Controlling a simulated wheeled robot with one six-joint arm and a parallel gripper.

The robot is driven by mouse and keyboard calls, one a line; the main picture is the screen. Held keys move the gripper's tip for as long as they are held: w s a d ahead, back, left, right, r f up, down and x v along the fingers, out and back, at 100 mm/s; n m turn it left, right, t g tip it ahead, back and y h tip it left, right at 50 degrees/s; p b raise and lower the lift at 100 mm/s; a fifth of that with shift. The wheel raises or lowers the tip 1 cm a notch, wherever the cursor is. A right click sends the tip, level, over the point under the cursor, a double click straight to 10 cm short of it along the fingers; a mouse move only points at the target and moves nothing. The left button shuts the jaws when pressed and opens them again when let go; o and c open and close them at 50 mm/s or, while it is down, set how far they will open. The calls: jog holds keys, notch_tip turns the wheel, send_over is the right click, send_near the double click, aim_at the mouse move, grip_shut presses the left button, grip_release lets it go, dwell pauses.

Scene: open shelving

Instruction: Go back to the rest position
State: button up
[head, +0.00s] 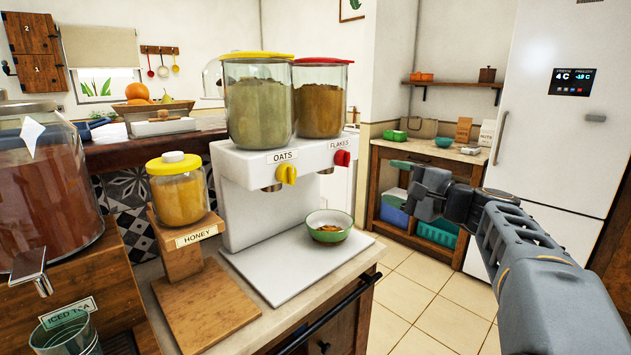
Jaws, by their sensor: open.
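My gripper (408,180) is on the right side of the head view, at the end of my grey arm, which reaches in from the lower right. It is open and I see nothing between its fingers. It is in the air, to the right of the cereal dispenser (237,195) and apart from it. A green and white bowl (330,236) with some brown food in it sits on the dispenser's white base, below the red FLAKES knob (342,157).
A honey jar (178,190) on a wooden stand and an iced tea dispenser (50,190) stand at left. A white fridge (545,90) stands behind my arm. A low wooden cabinet (375,185) with bins is at the back. The tiled floor (415,290) between is clear.

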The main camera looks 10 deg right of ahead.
jog(key=s+a+f+n+g+h+p, duration=0.45)
jog(key=s+a+g+p, duration=0.3)
jog(key=a+p, duration=0.3)
jog(key=s+d+f+n+g+h+p, duration=0.1)
jog(key=s+n+h+p, duration=0.2)
jog(key=s+n+p, duration=0.1)
jog(key=s+d+f+n+g+h+p, duration=0.1)
jog(key=s+n+g+h+p, duration=0.1)
jog(key=s+p, duration=0.4)
jog(key=s+n+h, duration=0.1)
jog(key=s+n, duration=0.1)
jog(key=shift+s+d+f, duration=0.25)
jog(key=shift+s+d, duration=0.05)
jog(key=shift+d, duration=0.05)
